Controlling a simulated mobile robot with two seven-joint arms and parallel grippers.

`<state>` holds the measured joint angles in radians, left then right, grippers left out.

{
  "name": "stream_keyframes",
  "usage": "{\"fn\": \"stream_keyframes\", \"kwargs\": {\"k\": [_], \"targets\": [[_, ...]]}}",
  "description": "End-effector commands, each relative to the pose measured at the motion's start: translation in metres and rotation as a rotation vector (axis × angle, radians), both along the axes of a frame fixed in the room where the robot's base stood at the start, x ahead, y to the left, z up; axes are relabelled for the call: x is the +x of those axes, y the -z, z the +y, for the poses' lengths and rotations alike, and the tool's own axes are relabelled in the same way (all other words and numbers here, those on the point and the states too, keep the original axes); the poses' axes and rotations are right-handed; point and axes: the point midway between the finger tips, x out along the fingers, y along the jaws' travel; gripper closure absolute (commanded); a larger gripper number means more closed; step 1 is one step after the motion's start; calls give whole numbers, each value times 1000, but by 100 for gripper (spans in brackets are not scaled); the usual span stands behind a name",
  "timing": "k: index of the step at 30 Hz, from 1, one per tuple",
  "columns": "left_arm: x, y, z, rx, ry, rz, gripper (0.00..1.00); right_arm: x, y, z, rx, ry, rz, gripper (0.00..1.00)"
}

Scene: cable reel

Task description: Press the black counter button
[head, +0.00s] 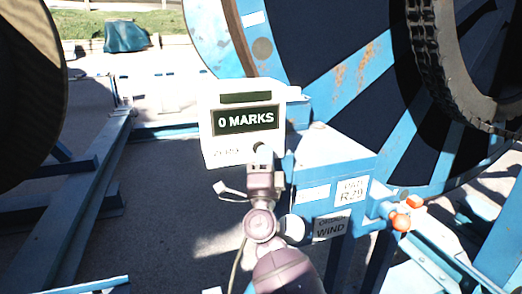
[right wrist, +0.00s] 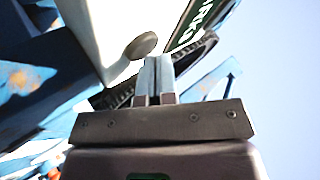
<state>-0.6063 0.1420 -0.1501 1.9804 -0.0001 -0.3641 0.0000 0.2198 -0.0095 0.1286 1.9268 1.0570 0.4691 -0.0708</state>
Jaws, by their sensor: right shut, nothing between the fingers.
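The white counter box (head: 212,140) stands in the middle of the head view, and its display (head: 246,119) reads "0 MARKS". The dark round counter button (head: 258,147) is low on its front face, partly hidden by my right gripper (head: 262,156). In the right wrist view the button (right wrist: 141,45) is a dark disc on the white box (right wrist: 95,30). My right gripper (right wrist: 155,63) is shut and empty, its tips just below and right of the button there. I cannot tell whether they touch it. My left gripper is not in view.
A large blue and black reel (head: 350,75) stands behind the counter box. A blue housing (head: 325,160) with labels, including "WIND", is right of my gripper. Orange knobs (head: 401,222) sit farther right. Blue frame beams (head: 90,195) run at left over open floor.

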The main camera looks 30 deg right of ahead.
Motion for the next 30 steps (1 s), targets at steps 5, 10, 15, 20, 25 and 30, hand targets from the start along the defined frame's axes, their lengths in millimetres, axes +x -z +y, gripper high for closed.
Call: {"fn": "stream_keyframes", "kwargs": {"k": [5,10,15,20,25,30], "targets": [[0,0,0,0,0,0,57,0,0,0,0,0,0,100],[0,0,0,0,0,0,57,0,0,0,0,-1,1,100],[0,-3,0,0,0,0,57,-6,0,1,0,-1,1,100],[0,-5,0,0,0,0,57,-13,0,3,0,-1,1,100],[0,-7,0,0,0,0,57,-19,0,5,0,-1,1,100],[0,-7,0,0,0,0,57,-19,0,5,0,0,0,100]]}}
